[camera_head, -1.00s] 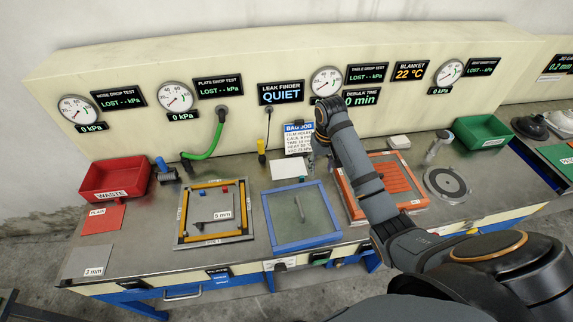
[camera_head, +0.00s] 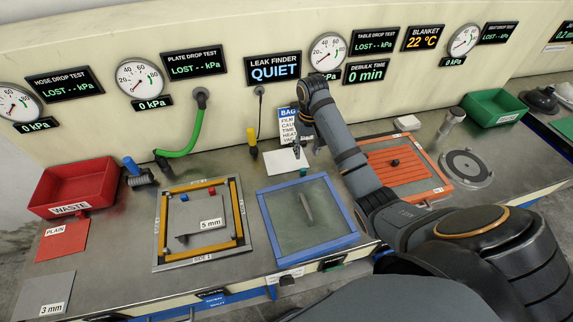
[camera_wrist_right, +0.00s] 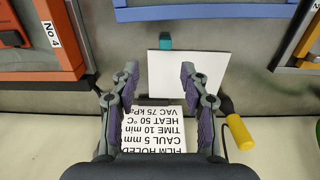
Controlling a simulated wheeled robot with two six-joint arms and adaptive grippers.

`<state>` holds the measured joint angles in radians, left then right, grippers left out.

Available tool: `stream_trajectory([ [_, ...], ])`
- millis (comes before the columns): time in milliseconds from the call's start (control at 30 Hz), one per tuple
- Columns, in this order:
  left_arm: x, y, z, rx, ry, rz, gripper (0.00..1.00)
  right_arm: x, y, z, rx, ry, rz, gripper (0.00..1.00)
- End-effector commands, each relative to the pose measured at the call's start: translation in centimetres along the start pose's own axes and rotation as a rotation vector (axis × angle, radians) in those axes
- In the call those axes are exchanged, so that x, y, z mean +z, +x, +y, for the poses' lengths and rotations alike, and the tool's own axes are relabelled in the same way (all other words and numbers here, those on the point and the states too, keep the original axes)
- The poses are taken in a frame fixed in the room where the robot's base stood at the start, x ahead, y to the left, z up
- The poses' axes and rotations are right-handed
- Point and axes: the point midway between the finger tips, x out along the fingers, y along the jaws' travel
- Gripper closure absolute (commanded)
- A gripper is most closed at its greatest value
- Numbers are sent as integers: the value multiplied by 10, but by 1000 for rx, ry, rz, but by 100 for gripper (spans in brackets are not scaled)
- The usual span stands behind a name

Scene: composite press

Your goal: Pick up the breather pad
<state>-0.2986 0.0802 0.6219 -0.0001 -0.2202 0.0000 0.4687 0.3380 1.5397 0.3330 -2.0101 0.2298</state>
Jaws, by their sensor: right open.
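A flat white sheet, which looks like the breather pad (camera_head: 281,163), lies on the steel bench below the leak finder display. It also shows in the right wrist view (camera_wrist_right: 188,82), ahead of the jaws. My right gripper (camera_head: 299,153) is at the pad's right side in the head view. In the right wrist view its two fingers (camera_wrist_right: 159,72) are spread apart with nothing between them; the right finger overlaps the pad. Contact with the pad cannot be told. My left gripper is not in view.
The job card (camera_wrist_right: 155,132) stands behind the pad, with a yellow-handled tool (camera_head: 252,141) beside it. A small teal block (camera_wrist_right: 165,43) is at the pad's edge. A blue-framed plate (camera_head: 262,212) lies in front, and an orange-framed tray (camera_head: 437,192) to the right.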

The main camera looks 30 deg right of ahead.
Motion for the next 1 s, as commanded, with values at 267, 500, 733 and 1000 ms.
stream_trajectory([
  [267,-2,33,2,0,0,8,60,0,33,-1,0,0,0,55],
  [500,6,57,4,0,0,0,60,2,60,-6,0,-1,-1,55],
  [733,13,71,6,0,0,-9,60,2,85,-8,0,0,0,55],
  [1000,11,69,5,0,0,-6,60,2,83,-8,0,0,0,68],
])
